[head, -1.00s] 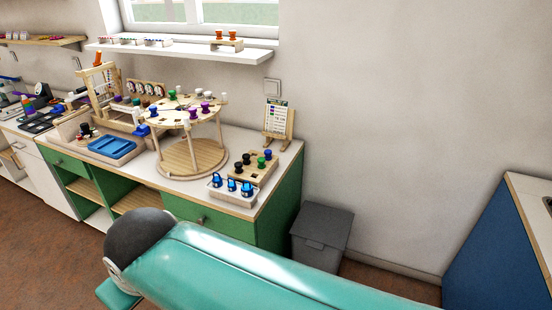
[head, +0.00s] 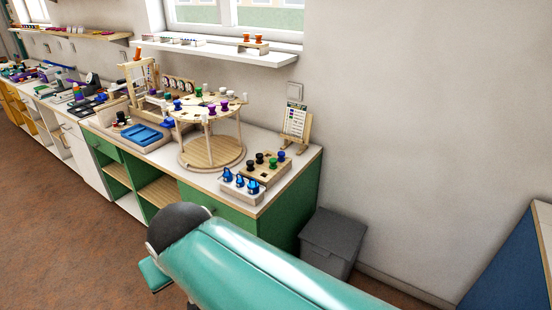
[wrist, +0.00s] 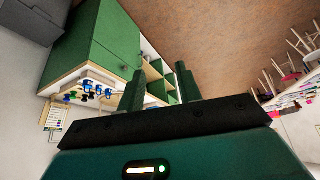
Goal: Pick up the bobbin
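Several spool-shaped bobbins in purple, white, green and blue sit on the upper ring of a round wooden stand (head: 205,115) on the counter in the head view. A purple bobbin (head: 211,108) is at its front edge and a green bobbin (head: 199,92) farther back. A wooden block (head: 264,174) beside the stand holds several black, green and blue spools. I cannot tell which bobbin is meant. My gripper (wrist: 160,88) shows in the wrist view with its two fingers apart and nothing between them, well away from the counter. The head view shows my teal arm but not the fingers.
A white tray (head: 241,191) with blue items stands at the counter's front corner. A small easel with a card (head: 295,122) stands behind. A grey bin (head: 331,240) is right of the green cabinet (head: 308,204). A wall shelf (head: 215,50) is above. The brown floor (head: 60,210) is clear.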

